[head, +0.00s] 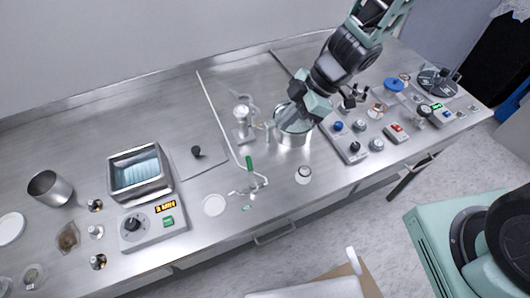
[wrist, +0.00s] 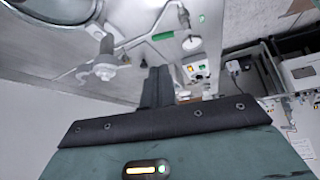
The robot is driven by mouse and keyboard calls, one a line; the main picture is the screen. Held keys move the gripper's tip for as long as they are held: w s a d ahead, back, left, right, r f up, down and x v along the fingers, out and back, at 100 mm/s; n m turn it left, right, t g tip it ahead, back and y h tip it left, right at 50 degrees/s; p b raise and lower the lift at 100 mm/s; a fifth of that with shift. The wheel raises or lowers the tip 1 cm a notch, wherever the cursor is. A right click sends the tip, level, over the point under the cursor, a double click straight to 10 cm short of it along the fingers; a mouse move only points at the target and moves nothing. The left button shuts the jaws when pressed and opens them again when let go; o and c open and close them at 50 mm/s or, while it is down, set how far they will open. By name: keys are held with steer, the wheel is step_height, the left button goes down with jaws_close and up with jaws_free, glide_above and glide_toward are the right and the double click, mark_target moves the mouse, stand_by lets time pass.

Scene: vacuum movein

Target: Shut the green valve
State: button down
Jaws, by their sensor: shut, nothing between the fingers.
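The green valve's handle (head: 249,163) stands up from thin white tubing on the steel bench, near the middle of the head view. In the wrist view, a green handle (wrist: 163,36) shows on the white tubing, beyond my fingertips and apart from them. My gripper (head: 284,124) is over the metal pot, to the right of and behind the valve. In the wrist view my gripper (wrist: 155,86) has its dark fingers together with nothing between them. The arm and gripper body hide part of the pot in the head view.
The metal pot (head: 294,138) stands below my gripper. A glass flask on a stand (head: 242,118) is left of it, and a long white tube (head: 218,120) runs behind the valve. A white round dish (head: 214,205) lies near the front edge. A control box (head: 350,148) is on the right.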

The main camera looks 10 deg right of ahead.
steer(key=b, duration=0.2)
glide_toward(250, 162)
steer(key=x, duration=0.6)
steer(key=shift+s+a+f, duration=0.1)
steer(key=shift+a+f, duration=0.05)
steer(key=shift+f, duration=0.25)
steer(key=shift+r+p, duration=0.15)
steer(key=shift+p, duration=0.25)
